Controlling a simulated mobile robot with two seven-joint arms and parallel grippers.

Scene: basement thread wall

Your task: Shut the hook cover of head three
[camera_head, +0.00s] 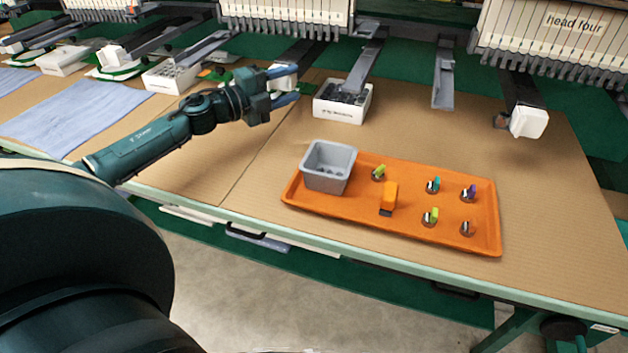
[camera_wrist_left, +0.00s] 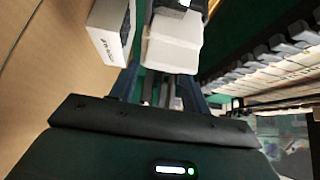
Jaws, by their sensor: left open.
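A white block-shaped cover (camera_head: 284,83) sits at the end of a machine arm below the middle stitching head (camera_head: 285,12), which I take to be head three; its label is not seen. My left gripper (camera_head: 291,87) is open, with its blue fingers on either side of this cover. In the left wrist view the white cover (camera_wrist_left: 172,45) is just ahead of the gripper and largely fills the space beyond the fingers. I cannot tell whether the fingers touch it, or how far the cover is swung. My right gripper is not in view.
A labelled white box (camera_head: 338,112) stands close right of the gripper. An orange tray (camera_head: 400,225) holds a grey bin (camera_head: 328,168), an orange tool and several bobbins. Head four (camera_head: 570,30) has a white cover (camera_head: 529,121). Blue cloth (camera_head: 75,115) lies left. Bare board surrounds the tray.

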